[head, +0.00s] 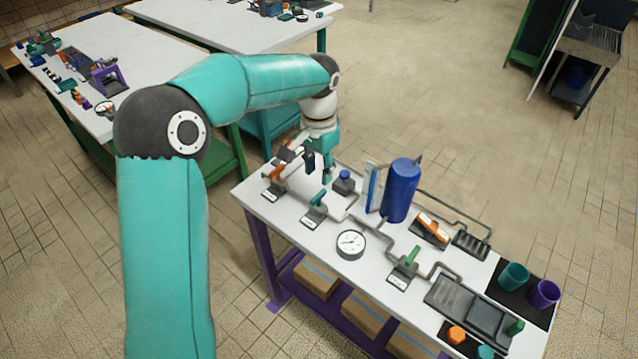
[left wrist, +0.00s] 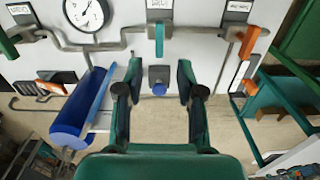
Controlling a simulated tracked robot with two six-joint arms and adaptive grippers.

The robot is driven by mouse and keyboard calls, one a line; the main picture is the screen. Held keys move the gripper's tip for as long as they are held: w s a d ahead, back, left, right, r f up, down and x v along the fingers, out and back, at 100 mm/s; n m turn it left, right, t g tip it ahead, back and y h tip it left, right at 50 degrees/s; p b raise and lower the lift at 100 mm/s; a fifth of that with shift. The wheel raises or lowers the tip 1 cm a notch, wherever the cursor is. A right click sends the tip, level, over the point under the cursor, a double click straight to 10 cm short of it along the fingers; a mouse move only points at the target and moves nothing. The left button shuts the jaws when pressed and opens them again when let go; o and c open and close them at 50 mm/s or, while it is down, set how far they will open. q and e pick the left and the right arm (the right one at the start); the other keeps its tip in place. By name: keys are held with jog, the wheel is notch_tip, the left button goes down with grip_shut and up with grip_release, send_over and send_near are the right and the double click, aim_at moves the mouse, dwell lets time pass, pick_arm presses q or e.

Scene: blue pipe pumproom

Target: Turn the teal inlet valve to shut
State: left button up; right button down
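The teal inlet valve handle (head: 318,197) is on the bench's left part, behind a small label plate. In the left wrist view the teal handle (left wrist: 159,40) lies above the fingers and points across the grey pipe run. My left gripper (head: 318,166) is above the back of the bench, beyond the handle and apart from it. In the left wrist view my left gripper (left wrist: 156,88) has its two dark fingers spread wide with nothing held. A blue knob on a dark block (left wrist: 159,78) shows between the fingers, below them. My right gripper is in neither view.
An orange-handled valve (left wrist: 249,42) stands beside the teal one. A tall blue cylinder (head: 401,190) and a round gauge (head: 351,243) are on the other side. A green-handled valve (head: 411,256) is farther along the white bench. Grey pipes link them.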

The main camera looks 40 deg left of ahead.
pick_arm(q)
jog(key=shift+r, duration=2.25)
